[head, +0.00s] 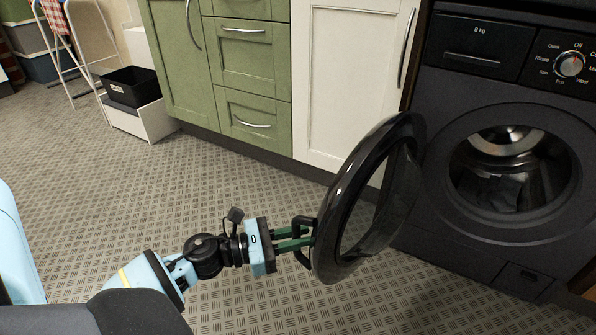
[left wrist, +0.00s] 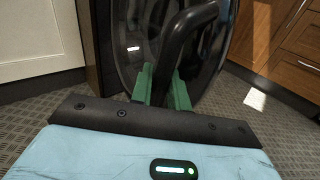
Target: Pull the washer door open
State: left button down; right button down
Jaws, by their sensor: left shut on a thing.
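The black washer (head: 420,160) stands at the right in the head view, with its round drum opening (head: 512,170) uncovered and dark cloth inside. Its round door (head: 345,195) is swung wide out to the left, edge toward me. My left gripper (head: 312,238) reaches in from the left with its green fingers shut on the black door handle (head: 301,225). In the left wrist view the handle (left wrist: 172,55) rises between the green fingers (left wrist: 163,85), with the dark door behind it. My right gripper is not in view.
Green drawers (head: 245,65) and a white cabinet door (head: 345,70) stand behind the washer door. A white step with a black bin (head: 132,86) is at the far left. The patterned floor (head: 240,185) is clear around my left arm.

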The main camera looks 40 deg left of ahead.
pick_arm(q)
jog(key=shift+s+d+r, duration=0.1)
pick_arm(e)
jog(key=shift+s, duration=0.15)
pick_arm(q)
jog(key=c, duration=1.4)
grip_release()
jog(key=shift+s+r, duration=0.1)
jog(key=shift+c, duration=0.2)
jog(key=shift+o, duration=0.2)
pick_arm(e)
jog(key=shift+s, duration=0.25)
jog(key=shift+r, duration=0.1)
pick_arm(q)
jog(key=p+v, duration=0.1)
jog(key=v, duration=0.7)
jog(key=shift+p, duration=0.4)
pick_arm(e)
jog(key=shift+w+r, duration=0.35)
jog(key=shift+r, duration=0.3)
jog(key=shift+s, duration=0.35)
